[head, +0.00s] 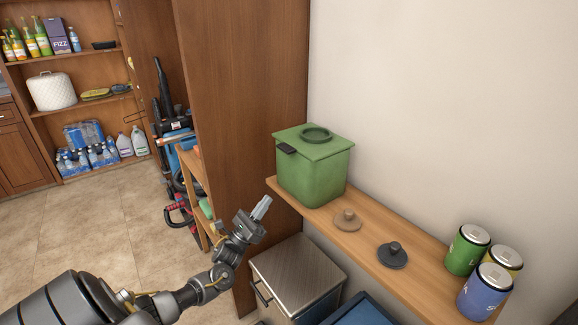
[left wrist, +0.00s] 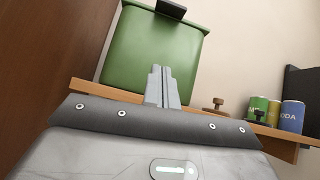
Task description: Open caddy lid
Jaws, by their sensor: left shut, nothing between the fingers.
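The green caddy (head: 312,172) stands on the far end of a wooden wall shelf. Its lid (head: 310,140) is down on the box, with a round ring on top and a dark tab (head: 286,149) at the front left edge. My left gripper (head: 262,207) is shut and empty, below and left of the caddy, apart from it. In the left wrist view the closed fingers (left wrist: 161,86) point up in front of the green caddy wall (left wrist: 150,60), and the dark tab (left wrist: 171,8) shows at the top edge. My right gripper is not in view.
The wooden shelf (head: 372,262) also holds a brown knobbed disc (head: 347,219), a dark knobbed disc (head: 392,256) and several cans, one blue (head: 484,293). A metal-topped bin (head: 297,268) stands below. A tall wooden panel (head: 245,100) rises left of the caddy.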

